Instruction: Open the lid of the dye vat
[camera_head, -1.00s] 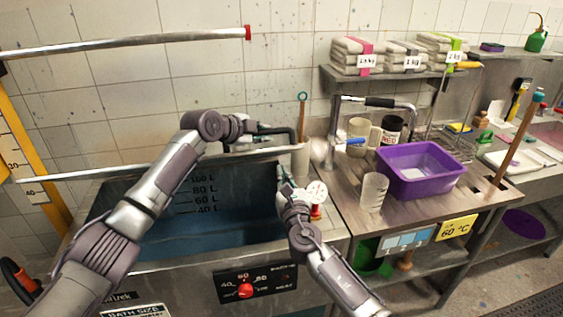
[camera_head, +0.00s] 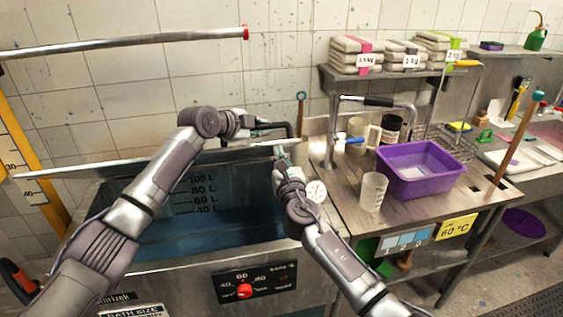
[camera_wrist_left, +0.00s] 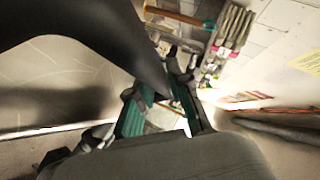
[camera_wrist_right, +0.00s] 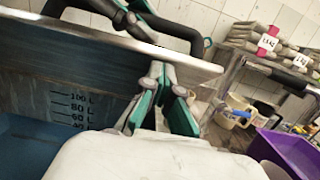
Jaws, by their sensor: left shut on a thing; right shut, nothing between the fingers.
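The dye vat (camera_head: 130,263) is a steel tub with blue liquid (camera_head: 205,236) and a litre scale on its inner back wall. Its steel lid (camera_head: 130,161) is raised and tilted, seen nearly edge-on above the open tub; its edge also crosses the right wrist view (camera_wrist_right: 110,37). My left gripper (camera_head: 262,127) is shut on the lid's black handle (camera_wrist_right: 180,24). My right gripper (camera_head: 279,162) is shut and empty by the right end of the lid's edge. In the right wrist view its fingertips (camera_wrist_right: 165,76) overlap the lid's lower edge; contact is unclear.
On the counter to the right stand a clear beaker (camera_head: 373,192), a purple basin (camera_head: 420,178), a tap (camera_head: 335,135) and mugs. A metal rail (camera_head: 130,43) spans above. A control panel (camera_head: 256,284) is on the vat's front.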

